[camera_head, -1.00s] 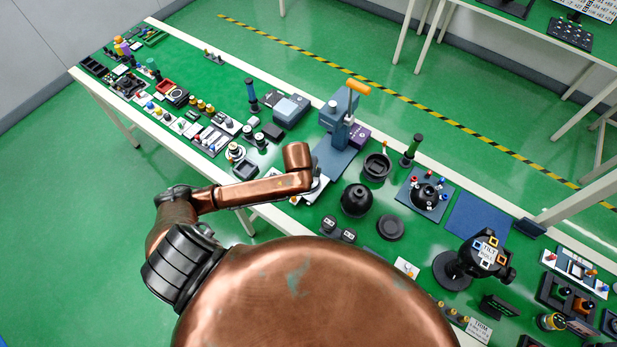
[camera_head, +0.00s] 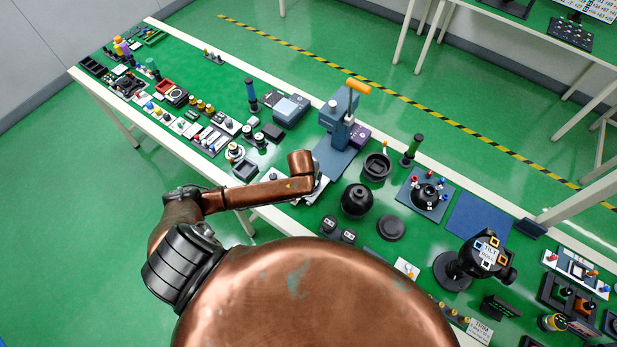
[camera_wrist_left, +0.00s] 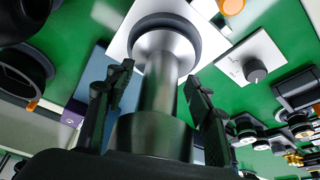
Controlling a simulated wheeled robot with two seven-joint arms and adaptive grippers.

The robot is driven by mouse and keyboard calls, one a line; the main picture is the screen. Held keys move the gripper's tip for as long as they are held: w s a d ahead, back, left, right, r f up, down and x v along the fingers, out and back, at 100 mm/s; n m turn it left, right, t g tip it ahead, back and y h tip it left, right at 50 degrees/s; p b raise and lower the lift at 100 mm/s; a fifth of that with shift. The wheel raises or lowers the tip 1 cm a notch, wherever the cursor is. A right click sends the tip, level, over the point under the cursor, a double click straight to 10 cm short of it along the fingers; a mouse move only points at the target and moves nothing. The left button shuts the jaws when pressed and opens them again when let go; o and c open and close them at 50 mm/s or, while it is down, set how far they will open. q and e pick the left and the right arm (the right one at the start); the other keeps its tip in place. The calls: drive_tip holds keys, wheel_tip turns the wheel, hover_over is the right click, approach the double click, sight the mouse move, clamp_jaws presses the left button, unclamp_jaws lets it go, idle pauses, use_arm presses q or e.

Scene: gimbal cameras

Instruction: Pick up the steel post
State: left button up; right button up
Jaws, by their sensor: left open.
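In the left wrist view the steel post (camera_wrist_left: 160,85) is a shiny grey shaft with a flared round foot in a dark ring on a white plate (camera_wrist_left: 118,47). A wider dark cylinder covers its near end. My left gripper (camera_wrist_left: 159,80) is open, with one black finger on each side of the post and a visible gap at both sides. In the head view my copper left arm reaches over the table, and its wrist hides the post and most of the gripper. My right gripper is not in view.
A blue press (camera_head: 340,125) with an orange handle stands just behind my left wrist. A black sphere (camera_head: 356,200) and a round dark cup (camera_head: 376,167) are to its right. In the wrist view, a white plate with a dark knob (camera_wrist_left: 255,71) lies right of the post.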

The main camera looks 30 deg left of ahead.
use_arm(q)
drive_tip(key=shift+c, duration=0.6)
clamp_jaws()
